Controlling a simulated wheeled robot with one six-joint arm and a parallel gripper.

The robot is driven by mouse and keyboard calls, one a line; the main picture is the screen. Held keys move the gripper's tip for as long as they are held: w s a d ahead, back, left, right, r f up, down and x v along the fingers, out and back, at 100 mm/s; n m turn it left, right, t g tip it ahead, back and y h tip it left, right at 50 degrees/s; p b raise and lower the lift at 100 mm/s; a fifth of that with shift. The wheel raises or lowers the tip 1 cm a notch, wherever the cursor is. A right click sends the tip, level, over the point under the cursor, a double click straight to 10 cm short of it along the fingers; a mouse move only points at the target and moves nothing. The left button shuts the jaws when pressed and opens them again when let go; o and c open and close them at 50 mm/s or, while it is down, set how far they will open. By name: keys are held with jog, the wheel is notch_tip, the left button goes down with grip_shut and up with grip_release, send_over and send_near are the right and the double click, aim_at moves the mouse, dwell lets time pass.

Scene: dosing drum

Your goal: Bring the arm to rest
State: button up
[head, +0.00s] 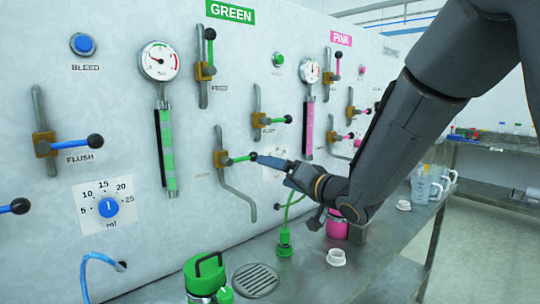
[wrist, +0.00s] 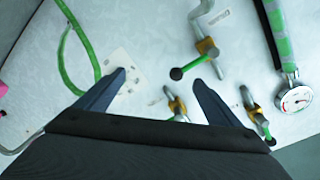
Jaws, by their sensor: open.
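My gripper (head: 270,161) is at the panel's middle in the head view, pointing left at the wall. In the wrist view my gripper (wrist: 160,80) is open, with its two dark blue fingers spread and nothing held between them. A green lever with a black knob (head: 251,156) sits by the fingertips in the head view. In the wrist view this black knob (wrist: 176,73) lies in the gap between the fingers, nearer the right one. I cannot tell whether a finger touches it. My dark arm reaches in from the upper right of the head view.
The white panel carries several levers, a pressure gauge (head: 160,61), a green sight tube (head: 167,150) and a blue dosing dial (head: 108,207). Below stand a green-lidded container (head: 205,274), a round drain (head: 256,280) and a white cup (head: 336,257). Clear jugs (head: 421,187) stand at right.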

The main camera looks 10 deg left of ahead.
jog(key=s+d+f+m+g+h, duration=0.1)
jog(key=s+d+f+h, duration=0.2)
jog(key=d+f+h, duration=0.5)
jog(key=s+d+f+m+g+h, duration=0.1)
jog(key=s+d+f+g+h, duration=0.15)
jog(key=d+f, duration=0.7)
jog(key=s+d+f+g, duration=0.1)
jog(key=s+d+g, duration=0.1)
jog(key=s, duration=0.6)
jog(key=s+d+f+n+g+h, duration=0.1)
jog(key=s+d+f+g, duration=0.1)
jog(key=s+d, duration=0.3)
jog(key=s+d+f+g+h, duration=0.1)
jog(key=s+d+f+g, duration=0.1)
jog(key=s, duration=0.9)
jog(key=shift+s+d+f+g, duration=0.15)
jog(key=shift+d+f+g, duration=0.05)
jog(key=shift+d+g, duration=0.7)
